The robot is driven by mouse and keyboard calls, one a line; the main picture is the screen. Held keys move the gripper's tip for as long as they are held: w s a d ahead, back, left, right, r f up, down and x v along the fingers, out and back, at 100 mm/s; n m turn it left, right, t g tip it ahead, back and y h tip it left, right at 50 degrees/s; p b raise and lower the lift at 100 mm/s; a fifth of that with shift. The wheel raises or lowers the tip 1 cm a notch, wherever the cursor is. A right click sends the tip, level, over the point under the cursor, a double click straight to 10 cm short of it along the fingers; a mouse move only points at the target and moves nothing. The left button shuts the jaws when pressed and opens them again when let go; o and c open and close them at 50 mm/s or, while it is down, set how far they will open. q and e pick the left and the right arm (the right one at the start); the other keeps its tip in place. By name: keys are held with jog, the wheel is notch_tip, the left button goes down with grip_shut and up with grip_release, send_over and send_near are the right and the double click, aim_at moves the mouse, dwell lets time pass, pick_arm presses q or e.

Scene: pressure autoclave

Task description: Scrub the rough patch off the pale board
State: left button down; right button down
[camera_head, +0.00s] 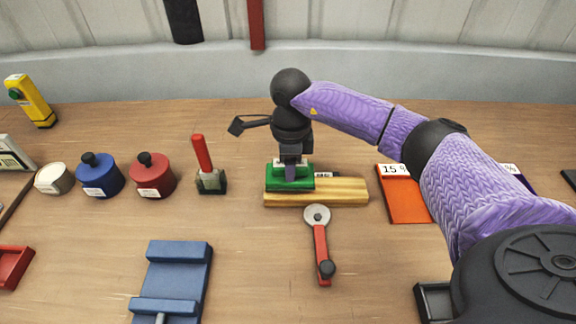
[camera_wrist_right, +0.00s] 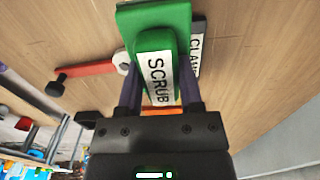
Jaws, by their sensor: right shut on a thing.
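The pale board (camera_head: 345,192) is a yellowish wooden piece lying flat in the middle of the table in the head view. A green scrub block (camera_head: 275,183) sits over its left part and looks to rest on it; exact contact is hard to tell. My right gripper (camera_head: 290,173) points down and is shut on the block. In the right wrist view, the block (camera_wrist_right: 152,18) lies between my right fingers (camera_wrist_right: 160,92), its label reading SCRUB. I cannot make out the rough patch; part of the board is under the block. My left gripper is not in view.
A dark labelled clamp piece (camera_wrist_right: 198,48) is beside the block. A red-handled lever (camera_head: 321,250) lies just in front of the board. A red-handled upright tool (camera_head: 203,165) and lidded pots stand left. A blue fixture (camera_head: 178,275) is at front left; an orange plate (camera_head: 405,203) is right.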

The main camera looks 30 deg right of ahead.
jog(key=shift+r+p, duration=2)
jog(key=shift+r, duration=0.75)
jog(key=shift+f, duration=0.1)
